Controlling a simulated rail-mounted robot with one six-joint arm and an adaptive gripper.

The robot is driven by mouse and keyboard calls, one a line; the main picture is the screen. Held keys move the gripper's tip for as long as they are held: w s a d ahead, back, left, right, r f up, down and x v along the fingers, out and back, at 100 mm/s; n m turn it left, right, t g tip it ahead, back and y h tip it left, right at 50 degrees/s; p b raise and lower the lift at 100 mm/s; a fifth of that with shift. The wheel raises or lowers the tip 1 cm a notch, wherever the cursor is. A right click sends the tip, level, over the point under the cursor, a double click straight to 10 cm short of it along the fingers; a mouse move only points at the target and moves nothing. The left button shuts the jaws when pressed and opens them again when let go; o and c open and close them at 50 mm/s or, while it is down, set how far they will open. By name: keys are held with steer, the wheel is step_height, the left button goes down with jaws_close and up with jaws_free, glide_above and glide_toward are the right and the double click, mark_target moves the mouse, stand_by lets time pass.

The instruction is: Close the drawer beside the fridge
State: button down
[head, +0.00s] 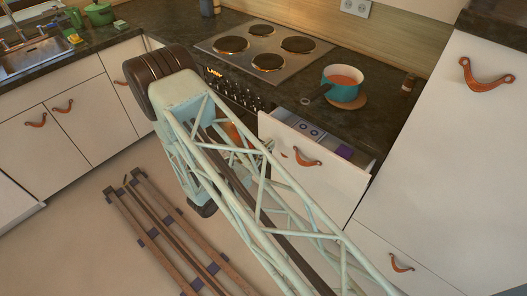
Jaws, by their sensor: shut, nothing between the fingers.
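The open drawer (327,176) is in the head view, right of centre, beside the tall white fridge front (450,150). It is pulled out from under the counter and its white front has a brown leather pull (306,158). Some small pale and purple items (345,152) show inside. My pale green lattice arm crosses in front of the drawer's left part and hides some of it. My gripper cannot be made out in this view, so its place relative to the drawer does not show.
A teal pot (343,91) stands on the counter above the drawer, its handle pointing left. A stove (265,47) is left of it, over an oven. Below the open drawer, a lower front (375,255) with its own pull looks shut.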

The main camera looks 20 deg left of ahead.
steer(key=shift+x, duration=1.4)
